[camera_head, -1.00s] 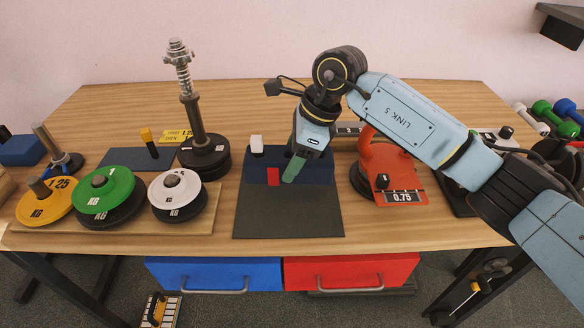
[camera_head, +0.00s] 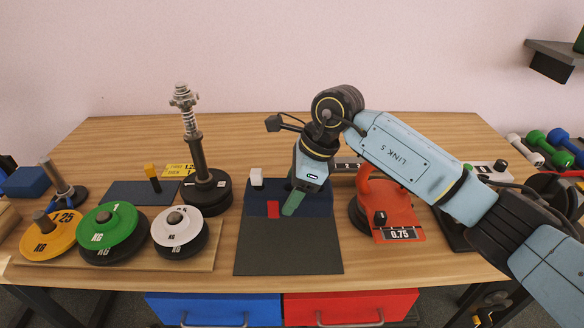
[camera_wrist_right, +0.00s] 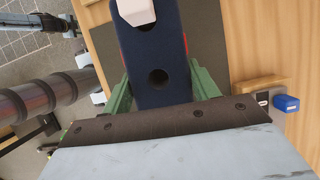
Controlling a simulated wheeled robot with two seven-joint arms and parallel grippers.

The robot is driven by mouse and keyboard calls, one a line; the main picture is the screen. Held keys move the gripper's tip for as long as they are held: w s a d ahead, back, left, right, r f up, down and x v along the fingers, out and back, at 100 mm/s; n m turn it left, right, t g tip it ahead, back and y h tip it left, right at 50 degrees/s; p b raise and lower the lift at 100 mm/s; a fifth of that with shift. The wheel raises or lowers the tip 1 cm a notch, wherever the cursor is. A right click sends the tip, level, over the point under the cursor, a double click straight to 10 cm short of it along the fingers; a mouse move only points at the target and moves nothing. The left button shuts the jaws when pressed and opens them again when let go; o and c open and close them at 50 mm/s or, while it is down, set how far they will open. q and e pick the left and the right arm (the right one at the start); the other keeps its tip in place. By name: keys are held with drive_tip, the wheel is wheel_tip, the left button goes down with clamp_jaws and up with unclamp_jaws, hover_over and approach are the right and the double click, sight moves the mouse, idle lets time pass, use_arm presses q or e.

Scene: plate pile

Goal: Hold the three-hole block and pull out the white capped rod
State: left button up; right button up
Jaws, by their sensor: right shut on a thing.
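The dark blue block (camera_head: 262,206) sits at the back of a dark mat, with a red patch (camera_head: 273,209) on its front. The white capped rod (camera_head: 257,177) stands in the block's left end; its white cap (camera_wrist_right: 136,12) shows at the top of the right wrist view. An empty round hole (camera_wrist_right: 158,78) shows in the block's top between my fingers. My right gripper (camera_head: 297,198) is shut on the block near its right part, with green fingers on both sides of it. The third hole is not clearly seen. My left gripper is not in view.
The dark mat (camera_head: 290,251) in front of the block is bare. Weight plates (camera_head: 108,222) on a wooden board and a tall black post (camera_head: 194,145) stand left. An orange kettlebell-like piece (camera_head: 370,200) on an orange base stands close right.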

wheel_tip(320, 180, down, 2)
drive_tip(key=shift+s+f, duration=0.1)
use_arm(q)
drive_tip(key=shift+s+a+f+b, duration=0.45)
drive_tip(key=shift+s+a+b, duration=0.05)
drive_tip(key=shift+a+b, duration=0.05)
use_arm(e)
drive_tip(key=shift+f, duration=1.4)
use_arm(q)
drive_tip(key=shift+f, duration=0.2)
use_arm(e)
drive_tip(key=shift+f, duration=0.15)
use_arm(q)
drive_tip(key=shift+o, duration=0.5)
